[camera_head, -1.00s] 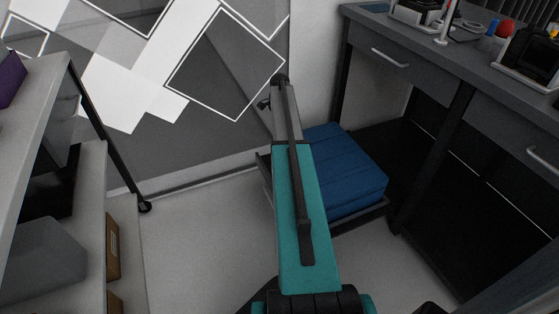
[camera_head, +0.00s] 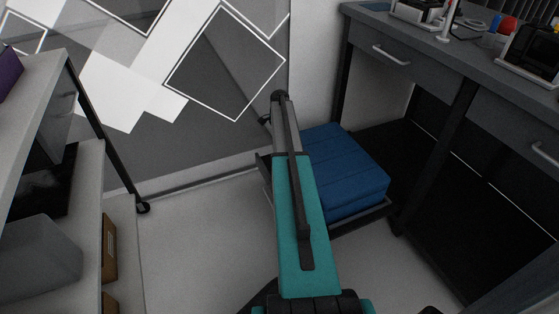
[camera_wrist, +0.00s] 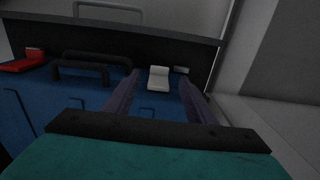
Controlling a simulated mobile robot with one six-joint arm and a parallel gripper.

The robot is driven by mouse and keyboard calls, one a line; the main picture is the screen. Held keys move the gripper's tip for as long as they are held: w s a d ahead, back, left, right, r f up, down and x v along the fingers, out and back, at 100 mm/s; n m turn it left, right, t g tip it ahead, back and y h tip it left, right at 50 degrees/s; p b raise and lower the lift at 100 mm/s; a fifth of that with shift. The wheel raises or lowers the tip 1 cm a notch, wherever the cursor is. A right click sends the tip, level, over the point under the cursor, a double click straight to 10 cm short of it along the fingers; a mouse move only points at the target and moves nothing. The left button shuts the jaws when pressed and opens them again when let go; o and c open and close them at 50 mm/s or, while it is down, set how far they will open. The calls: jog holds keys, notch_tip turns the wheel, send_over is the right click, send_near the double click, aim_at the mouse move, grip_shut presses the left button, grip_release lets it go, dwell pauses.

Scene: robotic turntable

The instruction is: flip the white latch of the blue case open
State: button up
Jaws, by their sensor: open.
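The blue case (camera_head: 345,172) lies on a dark low platform beneath the desk's left side, partly hidden by my arm in the head view. In the wrist view, the case (camera_wrist: 85,108) fills the left and middle. The white latch (camera_wrist: 158,78) is on its far edge, seen between my fingertips. I cannot tell whether the fingers touch it. My gripper (camera_wrist: 160,84) is open, one finger on each side of the latch. A red latch (camera_wrist: 24,63) and a black handle (camera_wrist: 92,68) are to the left. My gripper is hidden in the head view.
A dark rail (camera_wrist: 110,38) runs just behind the case. A grey desk (camera_head: 440,50) with small devices stands on the right. A shelf rack (camera_head: 118,180) with bins stands on the left. The floor (camera_head: 200,240) between is clear.

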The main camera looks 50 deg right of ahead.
jog(key=shift+f+b, duration=0.9)
jog(key=shift+f, duration=2.25)
jog(key=c, duration=1)
jog(key=shift+r, duration=0.1)
jog(key=shift+c, duration=0.2)
jog(key=shift+r+y+p, duration=0.15)
jog(key=shift+y+p, duration=0.25)
jog(key=shift+p, duration=0.65)
jog(key=y+p, duration=0.1)
jog(key=p, duration=0.1)
jog(key=t+y+p, duration=0.1)
jog(key=p, duration=0.1)
jog(key=shift+w+a+r, duration=0.1)
jog(key=shift+a+r, duration=0.1)
jog(key=shift+a, duration=0.05)
jog(key=shift+r+y+p, duration=0.1)
jog(key=shift+y+p, duration=0.4)
jog(key=shift+p, duration=0.55)
jog(key=shift+a+t, duration=0.15)
jog(key=shift+t, duration=0.25)
